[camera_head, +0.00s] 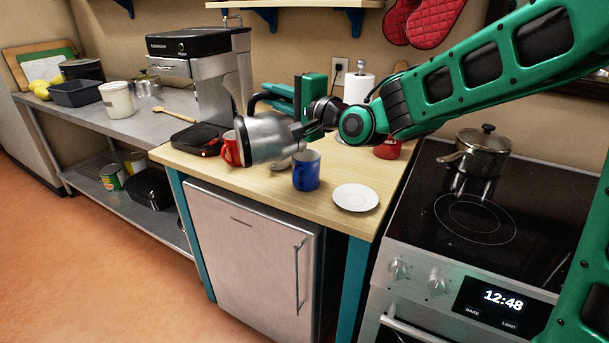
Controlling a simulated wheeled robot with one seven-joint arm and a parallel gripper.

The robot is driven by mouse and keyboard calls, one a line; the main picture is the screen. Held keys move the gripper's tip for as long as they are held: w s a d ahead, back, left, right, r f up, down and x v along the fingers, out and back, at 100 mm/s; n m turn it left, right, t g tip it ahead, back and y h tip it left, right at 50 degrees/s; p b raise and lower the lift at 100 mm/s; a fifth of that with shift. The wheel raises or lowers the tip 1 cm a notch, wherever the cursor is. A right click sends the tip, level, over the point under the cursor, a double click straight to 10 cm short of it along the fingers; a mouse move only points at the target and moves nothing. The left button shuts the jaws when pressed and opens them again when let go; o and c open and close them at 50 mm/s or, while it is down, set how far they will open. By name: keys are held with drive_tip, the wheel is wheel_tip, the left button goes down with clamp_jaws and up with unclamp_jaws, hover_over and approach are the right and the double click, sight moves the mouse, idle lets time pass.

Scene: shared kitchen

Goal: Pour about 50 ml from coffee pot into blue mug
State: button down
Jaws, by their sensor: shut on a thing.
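The coffee pot (268,138) is a steel pot with a dark rim, held tilted on its side above the wooden counter. Its rim end points to the left. My gripper (296,103) is at the pot's right side and shut on it, with the grip itself partly hidden. The blue mug (307,172) stands upright on the counter, below and to the right of the pot, apart from it. The inside of the mug is hard to see. No stream of liquid shows.
A red mug (231,149) stands behind the pot, partly hidden. A white saucer (355,198) lies right of the blue mug, near the counter's front edge. A coffee machine (205,75) stands behind on the left. A saucepan (482,152) is on the stove at right.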

sight(248, 112)
drive_tip(key=shift+w+d+r+m, duration=0.15)
drive_tip(key=shift+d+r+m, duration=0.1)
drive_tip(key=shift+d+m, duration=0.25)
drive_tip(key=shift+w+d+r, duration=0.1)
drive_tip(key=shift+d, duration=0.3)
idle(1.8)
drive_tip(key=a+n, duration=0.1)
drive_tip(key=s+a+f+n, duration=0.1)
drive_tip(key=a, duration=0.1)
drive_tip(key=a+f, duration=0.1)
drive_tip(key=shift+s+a+n, duration=0.2)
drive_tip(key=shift+a+n, duration=0.1)
drive_tip(key=shift+n, duration=0.1)
drive_tip(key=shift+s+a+f+n+g+h, duration=0.15)
drive_tip(key=shift+a+f+n+h, duration=0.1)
drive_tip(key=shift+a, duration=0.25)
drive_tip(key=shift+s+a+f+n+g+h, duration=0.2)
drive_tip(key=shift+a+n, duration=0.1)
drive_tip(key=shift+a, duration=0.25)
drive_tip(key=shift+s+a+f+n+g+h, duration=0.15)
drive_tip(key=shift+a+f+n, duration=0.1)
drive_tip(key=shift+a, duration=0.25)
drive_tip(key=shift+f, duration=0.15)
drive_tip(key=shift+a+f, duration=0.1)
drive_tip(key=shift+a, duration=0.05)
idle(0.3)
